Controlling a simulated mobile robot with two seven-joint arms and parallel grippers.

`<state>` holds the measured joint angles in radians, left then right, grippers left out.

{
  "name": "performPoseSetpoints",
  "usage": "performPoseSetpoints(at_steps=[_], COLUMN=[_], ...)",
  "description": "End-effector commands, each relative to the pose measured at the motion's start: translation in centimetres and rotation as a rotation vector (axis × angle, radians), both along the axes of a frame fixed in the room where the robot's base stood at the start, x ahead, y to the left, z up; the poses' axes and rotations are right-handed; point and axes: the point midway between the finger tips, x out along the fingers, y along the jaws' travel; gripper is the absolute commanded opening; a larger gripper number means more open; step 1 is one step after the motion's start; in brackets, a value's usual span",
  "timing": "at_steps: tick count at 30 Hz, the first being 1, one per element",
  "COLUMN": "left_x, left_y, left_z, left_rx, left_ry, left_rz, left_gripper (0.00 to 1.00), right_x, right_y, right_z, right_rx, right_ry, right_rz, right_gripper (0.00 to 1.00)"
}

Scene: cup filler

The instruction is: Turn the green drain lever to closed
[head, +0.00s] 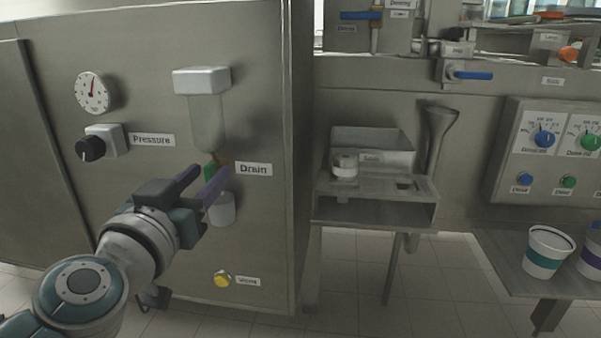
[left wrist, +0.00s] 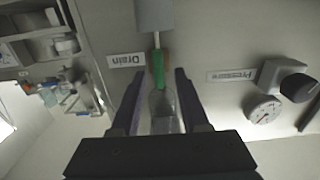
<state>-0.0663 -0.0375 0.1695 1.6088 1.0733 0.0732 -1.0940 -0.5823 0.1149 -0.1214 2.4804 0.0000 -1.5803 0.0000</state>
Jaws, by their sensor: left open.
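The green drain lever (head: 209,172) sits below the clear bowl (head: 207,122) on the steel cabinet, left of the "Drain" label (head: 254,169). My left gripper (head: 203,176) is at the lever and partly hides it. In the left wrist view the green lever (left wrist: 158,69) lies between the two open fingers (left wrist: 156,75), with a gap on each side. The lever appears lined up with the vertical axis of the bowl and spout. I cannot tell whether a finger touches it. My right gripper is not in view.
A pressure gauge (head: 92,92) and a black pressure knob (head: 91,149) are on the cabinet at left. A yellow button (head: 222,279) is below. The cabinet's right edge is near the label. A cup (head: 547,252) stands on a shelf at right.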

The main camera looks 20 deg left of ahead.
Motion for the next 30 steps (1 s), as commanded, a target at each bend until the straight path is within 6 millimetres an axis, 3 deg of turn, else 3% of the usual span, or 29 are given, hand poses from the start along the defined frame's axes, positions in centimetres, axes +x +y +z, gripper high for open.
performPoseSetpoints(at_steps=[7, 18, 30], left_x=[0.05, 0.03, 0.03], left_y=[0.01, 0.01, 0.01], left_z=[0.02, 0.02, 0.03], left_rx=[0.000, 0.000, 0.000], left_ry=[0.000, 0.000, 0.000], left_rz=[0.000, 0.000, 0.000], left_gripper=[0.43, 0.01, 0.00], right_x=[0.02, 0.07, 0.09], right_y=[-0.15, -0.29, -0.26], right_z=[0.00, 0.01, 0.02], right_rx=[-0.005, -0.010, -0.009], right_ry=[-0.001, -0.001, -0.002], right_rz=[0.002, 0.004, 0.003], right_gripper=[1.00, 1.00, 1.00])
